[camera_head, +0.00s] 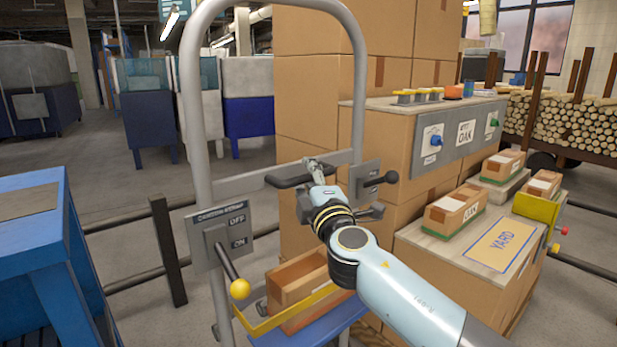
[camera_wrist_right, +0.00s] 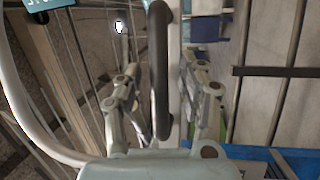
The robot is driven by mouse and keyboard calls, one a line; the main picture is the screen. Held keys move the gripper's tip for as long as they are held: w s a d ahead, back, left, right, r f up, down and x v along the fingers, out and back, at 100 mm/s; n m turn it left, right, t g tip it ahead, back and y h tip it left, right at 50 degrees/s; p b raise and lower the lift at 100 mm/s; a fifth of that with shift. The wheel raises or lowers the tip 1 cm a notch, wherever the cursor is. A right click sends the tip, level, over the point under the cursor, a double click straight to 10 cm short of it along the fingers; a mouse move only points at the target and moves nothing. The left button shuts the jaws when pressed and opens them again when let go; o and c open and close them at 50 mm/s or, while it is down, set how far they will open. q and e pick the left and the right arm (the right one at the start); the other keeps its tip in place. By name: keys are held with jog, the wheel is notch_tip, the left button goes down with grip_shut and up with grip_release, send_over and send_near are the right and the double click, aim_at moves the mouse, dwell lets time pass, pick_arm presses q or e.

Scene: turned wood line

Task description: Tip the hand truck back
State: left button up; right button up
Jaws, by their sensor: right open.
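The hand truck (camera_head: 190,110) stands in front of me with a tall grey tube frame, which looks about upright. A black grip bar (camera_head: 284,182) is on its grey crosspiece. My right gripper (camera_head: 309,181) is open at this bar. In the right wrist view the bar (camera_wrist_right: 160,75) runs between the two spread fingers, and I cannot tell whether they touch it. A panel with OFF and ON labels (camera_head: 222,236) carries a lever with a yellow knob (camera_head: 239,289). A black-knobbed lever (camera_head: 391,177) is on the right. My left gripper is not in view.
An open carton (camera_head: 300,275) sits low in the truck behind a yellow bar. Stacked cartons (camera_head: 310,60) stand close behind the frame. Open floor lies at the back left.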

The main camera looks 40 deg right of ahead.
grip_shut()
dwell(0.3)
